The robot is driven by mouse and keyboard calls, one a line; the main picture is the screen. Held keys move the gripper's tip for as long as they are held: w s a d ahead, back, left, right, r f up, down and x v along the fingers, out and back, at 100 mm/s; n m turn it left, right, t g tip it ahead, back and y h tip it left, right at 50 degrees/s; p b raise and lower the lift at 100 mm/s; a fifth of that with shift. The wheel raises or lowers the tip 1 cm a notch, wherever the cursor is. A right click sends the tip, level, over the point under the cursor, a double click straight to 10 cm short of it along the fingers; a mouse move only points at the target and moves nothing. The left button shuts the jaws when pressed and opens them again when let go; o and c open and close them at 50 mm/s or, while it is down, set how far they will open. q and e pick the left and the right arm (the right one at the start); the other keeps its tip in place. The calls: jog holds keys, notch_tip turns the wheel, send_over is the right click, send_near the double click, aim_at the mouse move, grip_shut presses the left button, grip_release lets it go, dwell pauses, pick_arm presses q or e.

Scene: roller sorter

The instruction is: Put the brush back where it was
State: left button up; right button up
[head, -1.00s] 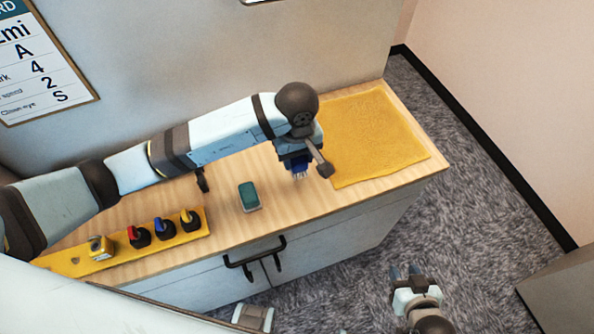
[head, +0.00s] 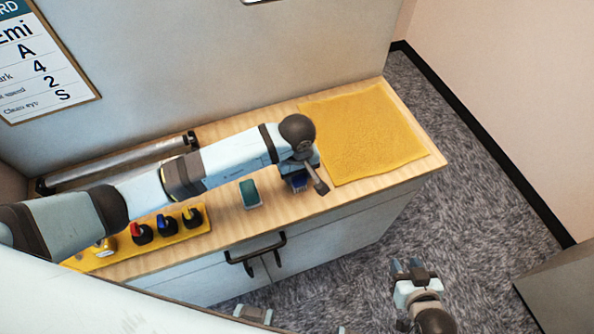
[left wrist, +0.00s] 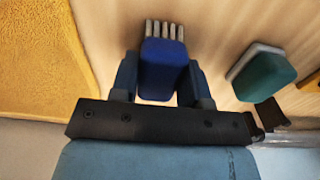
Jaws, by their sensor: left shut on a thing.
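My left gripper (head: 299,181) is shut on the blue brush (left wrist: 163,68), just above or at the wooden counter. In the left wrist view the brush sits between the two fingers, its pale bristles pointing away from the gripper. In the head view the brush (head: 299,185) shows only in part beneath my wrist, left of the yellow mat. I cannot tell whether the bristles touch the counter. My right gripper (head: 410,267) is empty, its fingers apart, in front of the counter over the carpet.
A teal block with a pale base (head: 250,192) lies just left of the brush. A yellow mat (head: 365,135) covers the counter's right end. A yellow strip with coloured knobs (head: 183,237) is at front left. A metal roller (head: 122,160) lies along the back.

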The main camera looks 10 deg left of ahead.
pick_arm(q)
jog(key=o, duration=0.9)
jog(key=shift+r+p, duration=0.25)
jog(key=shift+p, duration=0.2)
jog(key=shift+w+r+b, duration=0.1)
jog(key=shift+r+b, duration=0.25)
jog(key=shift+r, duration=0.05)
notch_tip(320, 180, up, 11)
jog(key=b, duration=0.2)
jog(key=shift+s+f, duration=0.1)
jog(key=shift+s, duration=0.1)
